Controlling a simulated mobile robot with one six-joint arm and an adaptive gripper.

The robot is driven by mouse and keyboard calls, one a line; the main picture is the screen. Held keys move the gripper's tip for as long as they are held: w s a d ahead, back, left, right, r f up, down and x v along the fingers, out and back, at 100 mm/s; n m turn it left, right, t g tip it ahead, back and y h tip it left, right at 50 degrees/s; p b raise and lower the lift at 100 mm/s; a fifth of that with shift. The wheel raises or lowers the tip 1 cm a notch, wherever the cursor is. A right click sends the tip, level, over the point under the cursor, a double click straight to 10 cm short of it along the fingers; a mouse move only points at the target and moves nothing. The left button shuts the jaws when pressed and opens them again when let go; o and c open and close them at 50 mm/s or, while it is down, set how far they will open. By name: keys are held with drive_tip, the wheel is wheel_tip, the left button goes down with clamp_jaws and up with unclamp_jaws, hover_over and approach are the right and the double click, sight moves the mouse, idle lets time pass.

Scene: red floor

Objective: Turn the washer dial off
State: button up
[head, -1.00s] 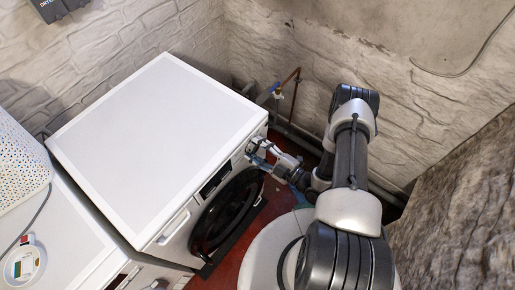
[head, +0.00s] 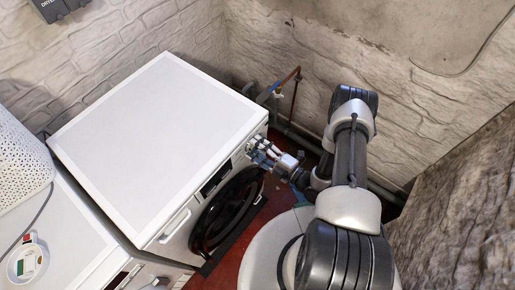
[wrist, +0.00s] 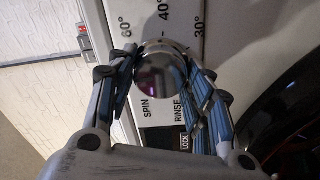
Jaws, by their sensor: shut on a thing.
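The white washer (head: 160,140) stands in the corner with its dark round door (head: 226,212) facing my arm. The round silver dial (wrist: 160,77) shows in the wrist view, on the panel with labels such as 60°, 40, 30°, SPIN and RINSE. My gripper (wrist: 160,72) is shut on the dial, with one blue-padded finger on each side. In the head view my gripper (head: 254,148) is at the washer's upper right front edge and hides the dial there. The dial's pointer mark cannot be made out.
A second white appliance (head: 60,240) stands at the left, with a white perforated basket (head: 18,160) on it. A pipe with a tap (head: 278,92) runs along the back wall. A rough stone wall (head: 455,210) rises at the right. Some red floor (head: 262,215) is open before the washer.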

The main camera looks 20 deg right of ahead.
drive_tip(key=o, duration=1)
drive_tip(key=shift+o, duration=0.2)
drive_tip(key=v, duration=1.2)
